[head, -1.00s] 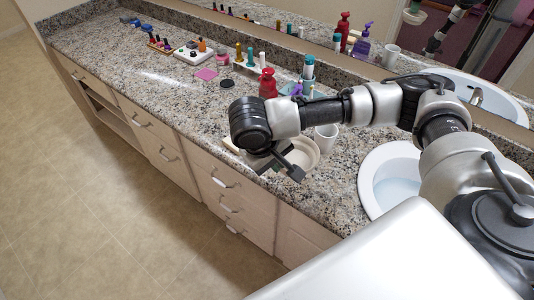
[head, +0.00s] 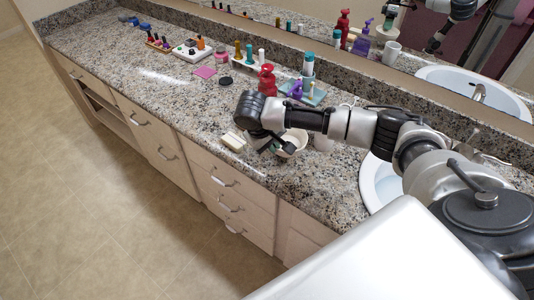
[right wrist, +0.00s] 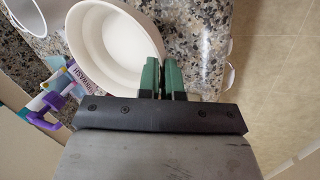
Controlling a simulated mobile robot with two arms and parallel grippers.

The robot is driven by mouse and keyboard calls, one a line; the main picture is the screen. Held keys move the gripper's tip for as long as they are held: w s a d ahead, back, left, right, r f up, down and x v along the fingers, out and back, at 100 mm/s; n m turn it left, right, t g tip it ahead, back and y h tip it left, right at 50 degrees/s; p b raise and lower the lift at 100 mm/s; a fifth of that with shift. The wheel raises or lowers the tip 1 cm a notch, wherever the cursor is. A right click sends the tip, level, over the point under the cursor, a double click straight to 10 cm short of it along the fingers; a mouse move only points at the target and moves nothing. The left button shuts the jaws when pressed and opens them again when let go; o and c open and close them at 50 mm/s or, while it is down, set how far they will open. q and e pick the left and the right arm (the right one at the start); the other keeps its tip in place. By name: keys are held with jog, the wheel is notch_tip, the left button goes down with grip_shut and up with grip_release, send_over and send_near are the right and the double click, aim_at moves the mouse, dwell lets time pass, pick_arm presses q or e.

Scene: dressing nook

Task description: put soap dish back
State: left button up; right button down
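A round, off-white dish (head: 293,142), which I take to be the soap dish, is over the counter near its front edge, left of the basin. It also shows large in the right wrist view (right wrist: 115,42). My right gripper (head: 275,147) is at its left side. In the right wrist view its two green-sided fingers (right wrist: 161,75) are close together at the dish's rim and appear shut on it. Whether the dish touches the counter is unclear. My left gripper is not in view.
A cream block (head: 233,141) lies left of the dish. A white cup (head: 323,143) stands right of it, partly behind my arm. A blue-grey tray (head: 303,93) with bottles and a red pump bottle (head: 267,80) are behind.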

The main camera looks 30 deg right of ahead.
jog(key=shift+w+a+f, duration=0.45)
jog(key=shift+w, duration=0.2)
jog(key=shift+f, duration=2.05)
jog(key=c, duration=1.3)
grip_release()
jog(key=shift+f, duration=0.1)
jog(key=v, duration=1.2)
